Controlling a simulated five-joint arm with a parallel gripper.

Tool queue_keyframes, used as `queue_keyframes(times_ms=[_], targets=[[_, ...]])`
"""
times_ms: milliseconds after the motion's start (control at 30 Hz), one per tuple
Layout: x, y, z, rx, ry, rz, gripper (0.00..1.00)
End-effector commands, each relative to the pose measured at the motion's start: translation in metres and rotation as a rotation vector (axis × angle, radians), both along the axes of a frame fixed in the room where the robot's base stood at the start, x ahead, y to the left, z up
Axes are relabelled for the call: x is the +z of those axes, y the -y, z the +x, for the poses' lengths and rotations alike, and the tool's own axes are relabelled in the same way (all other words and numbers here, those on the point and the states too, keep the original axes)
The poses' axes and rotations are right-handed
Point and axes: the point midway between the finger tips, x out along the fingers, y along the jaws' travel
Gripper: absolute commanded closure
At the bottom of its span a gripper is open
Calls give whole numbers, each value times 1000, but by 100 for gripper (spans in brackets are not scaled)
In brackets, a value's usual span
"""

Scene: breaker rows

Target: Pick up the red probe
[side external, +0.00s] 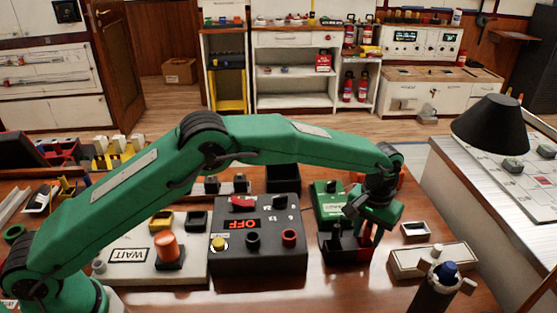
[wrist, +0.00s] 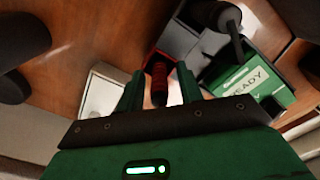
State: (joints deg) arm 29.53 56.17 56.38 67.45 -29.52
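The red probe (wrist: 158,78) is upright in the wrist view, between the two green fingers of my gripper (wrist: 159,92). Narrow gaps show on both sides of it, so the fingers look open around it and apart from it. In the side view the red probe (side external: 366,232) shows at a dark open holder (side external: 345,252), just below my gripper (side external: 362,222). My gripper points down there and its fingertips are partly hidden. The probe's lower end is hidden by the holder.
A green box marked READY (wrist: 250,78) stands close beside the holder. A dark panel reading OFF (side external: 258,268) is to the left, with a WAIT board (side external: 128,268) beyond it.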

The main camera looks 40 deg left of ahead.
Motion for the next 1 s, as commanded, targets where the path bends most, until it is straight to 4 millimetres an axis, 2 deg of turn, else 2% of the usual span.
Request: queue_keyframes(times_ms=[33, 167, 667, 1000], targets=[[0, 0, 0, 0, 0, 0, 74], [0, 0, 0, 0, 0, 0, 100], [6, 0, 0, 0, 2, -1, 100], [41, 1, 1, 0, 3, -2, 100]])
